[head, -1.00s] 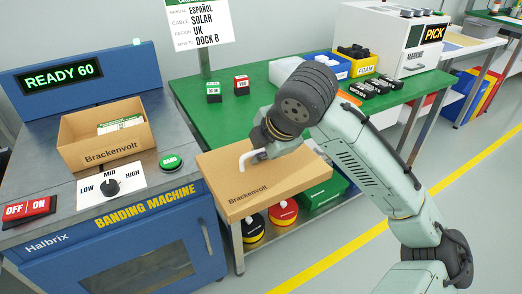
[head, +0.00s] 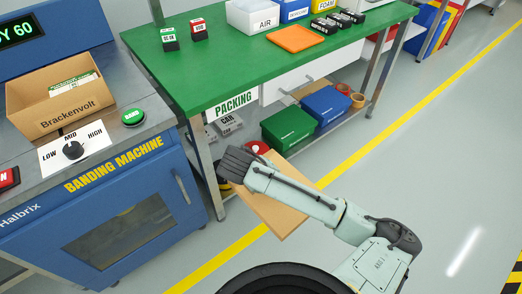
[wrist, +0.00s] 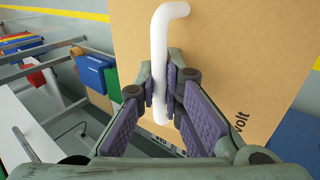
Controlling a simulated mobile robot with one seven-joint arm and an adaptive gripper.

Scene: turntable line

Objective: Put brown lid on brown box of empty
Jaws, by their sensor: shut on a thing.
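The brown lid (head: 270,212) is a flat cardboard piece with a white bent handle (wrist: 160,60). In the wrist view my gripper (wrist: 167,88) is shut on that handle, with the lid (wrist: 235,55) right beyond the fingers. In the head view my arm covers part of the lid and hides the fingers. The lid is low in front of the green table, apart from the box. The open brown box (head: 62,112), marked Brackenvolt, stands on the banding machine at the left. A white-and-green item (head: 72,86) lies in it.
The blue banding machine (head: 125,205) has a green button (head: 132,117) and a dial (head: 73,150) near the box. The green packing table (head: 225,72) bears small boxes and bins. Green and blue crates (head: 288,127) sit below. Grey floor is free at the right.

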